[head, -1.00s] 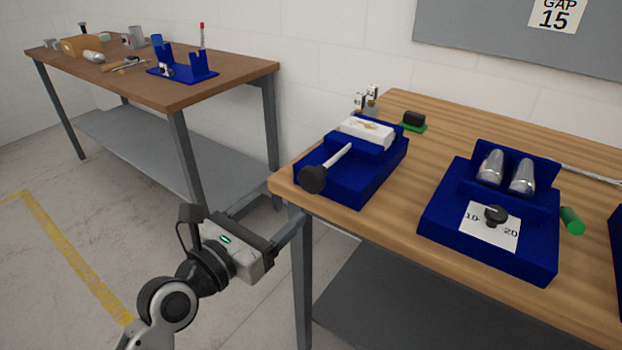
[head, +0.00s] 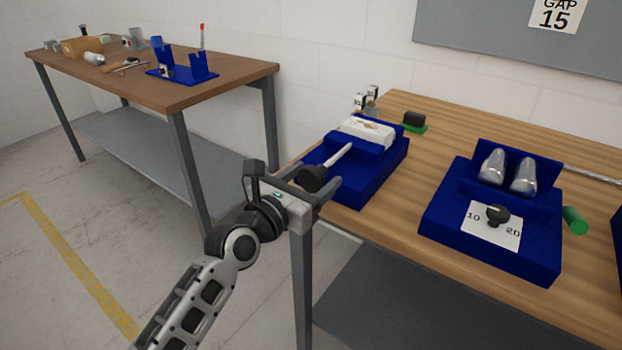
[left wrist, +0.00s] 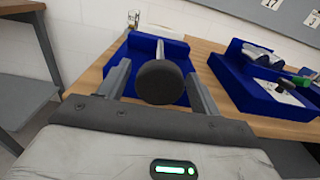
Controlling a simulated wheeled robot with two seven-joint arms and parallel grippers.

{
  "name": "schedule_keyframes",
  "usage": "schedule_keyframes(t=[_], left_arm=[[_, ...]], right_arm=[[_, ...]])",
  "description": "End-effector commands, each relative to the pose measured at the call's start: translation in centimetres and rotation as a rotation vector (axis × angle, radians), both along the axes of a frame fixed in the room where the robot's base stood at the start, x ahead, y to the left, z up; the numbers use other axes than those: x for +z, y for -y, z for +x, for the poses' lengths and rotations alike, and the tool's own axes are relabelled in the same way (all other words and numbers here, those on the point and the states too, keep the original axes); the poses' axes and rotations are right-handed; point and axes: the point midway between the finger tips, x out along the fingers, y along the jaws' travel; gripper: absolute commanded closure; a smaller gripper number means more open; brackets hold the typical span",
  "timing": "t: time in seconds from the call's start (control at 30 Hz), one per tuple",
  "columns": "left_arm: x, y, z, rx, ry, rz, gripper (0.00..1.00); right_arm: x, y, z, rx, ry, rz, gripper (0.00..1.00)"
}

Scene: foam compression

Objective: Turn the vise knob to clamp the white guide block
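The blue vise (head: 365,178) stands at the left end of the wooden bench. The white guide block (head: 366,131) sits at its back, and it shows at the top of the left wrist view (left wrist: 160,34). A white screw rod leads forward to the black vise knob (head: 313,177). My left gripper (head: 313,178) is at the bench's left corner, with its fingers around the knob. In the left wrist view the knob (left wrist: 160,83) lies between the two open fingers, with gaps on both sides. My right gripper is in neither view.
A second blue fixture (head: 492,235) with two metal cylinders and a dial stands to the right. A green cylinder (head: 574,220) and a black-and-green block (head: 413,121) lie on the bench. A brown table (head: 220,85) stands at the back left.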

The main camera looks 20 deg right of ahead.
Motion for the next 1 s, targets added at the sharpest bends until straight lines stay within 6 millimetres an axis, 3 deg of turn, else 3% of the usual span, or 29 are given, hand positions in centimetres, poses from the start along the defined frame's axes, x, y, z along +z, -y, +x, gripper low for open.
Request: schedule_keyframes(t=[0.03, 0.13, 0.57, 1.0], left_arm=[[-0.01, -0.02, 0.0, 0.0, 0.0, 0.0, 0.51], [-0.02, -0.03, -0.01, 0.0, 0.0, 0.0, 0.76], [-0.04, -0.04, -0.02, 0.0, 0.052, 0.041, 0.76], [-0.15, -0.05, -0.03, 0.0, 0.329, 0.259, 0.76]], right_arm=[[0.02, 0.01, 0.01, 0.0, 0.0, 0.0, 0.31], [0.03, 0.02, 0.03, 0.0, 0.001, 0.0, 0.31], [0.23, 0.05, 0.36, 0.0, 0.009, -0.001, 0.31], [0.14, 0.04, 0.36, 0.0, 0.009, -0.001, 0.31]])
